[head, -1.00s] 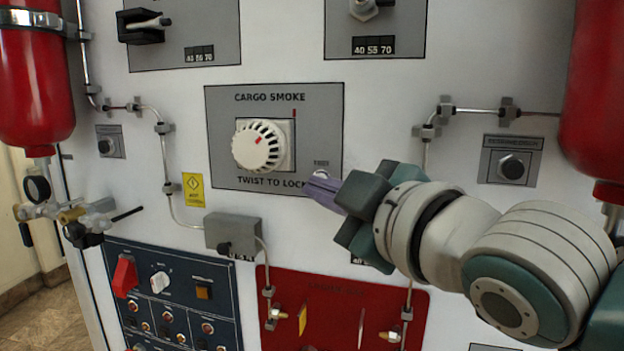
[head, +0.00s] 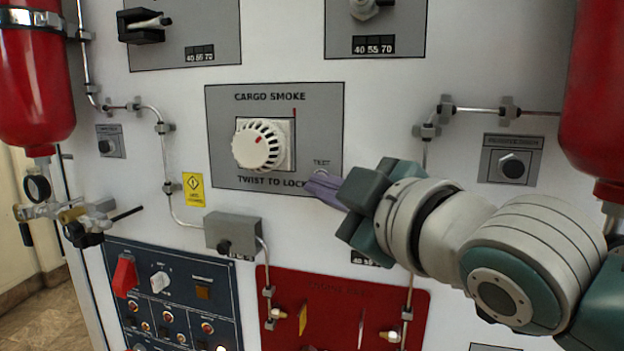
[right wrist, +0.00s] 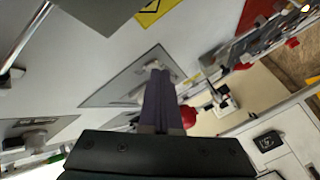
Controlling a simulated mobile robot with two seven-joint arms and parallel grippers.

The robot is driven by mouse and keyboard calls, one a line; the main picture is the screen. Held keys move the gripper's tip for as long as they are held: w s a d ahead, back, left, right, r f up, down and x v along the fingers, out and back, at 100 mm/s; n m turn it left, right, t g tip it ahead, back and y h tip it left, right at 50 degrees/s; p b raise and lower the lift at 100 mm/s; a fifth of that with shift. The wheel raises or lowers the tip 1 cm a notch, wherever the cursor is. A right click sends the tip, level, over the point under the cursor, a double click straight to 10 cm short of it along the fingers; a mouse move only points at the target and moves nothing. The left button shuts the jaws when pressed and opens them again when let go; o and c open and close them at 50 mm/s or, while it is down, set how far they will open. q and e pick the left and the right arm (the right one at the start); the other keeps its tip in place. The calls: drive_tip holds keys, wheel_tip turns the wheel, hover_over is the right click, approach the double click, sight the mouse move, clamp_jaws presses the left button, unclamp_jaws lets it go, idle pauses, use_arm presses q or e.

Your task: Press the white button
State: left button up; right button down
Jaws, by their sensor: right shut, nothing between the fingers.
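The cargo smoke panel (head: 225,110) is a grey plate on the white wall, with a white ribbed dial (head: 257,145) in its middle. A small white button (head: 320,171) sits under the TEST label near the panel's lower right corner, mostly hidden by my fingers. My right gripper (head: 317,186) is shut and empty, its purple fingers pointing left at the panel just below the button. I cannot tell whether they touch it. In the right wrist view the shut fingers (right wrist: 157,95) reach toward the grey panel. My left gripper is not in view.
A red panel (head: 340,300) with brass fittings lies below, and a dark blue switch panel (head: 225,315) is at lower left. Red bottles stand at left (head: 35,90) and right (head: 597,100). Thin metal pipes and a grey box (head: 232,233) stick out from the wall.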

idle(0.4)
drive_tip(key=shift+s+a+p, duration=0.2)
drive_tip(key=shift+s+p, duration=0.4)
drive_tip(key=shift+s, duration=0.1)
drive_tip(key=s, duration=0.1)
drive_tip(key=s+a+p, duration=0.1)
drive_tip(key=s, duration=0.1)
drive_tip(key=s+p, duration=0.1)
drive_tip(key=shift+s+a, duration=0.25)
drive_tip(key=shift+s, duration=0.15)
idle(0.3)
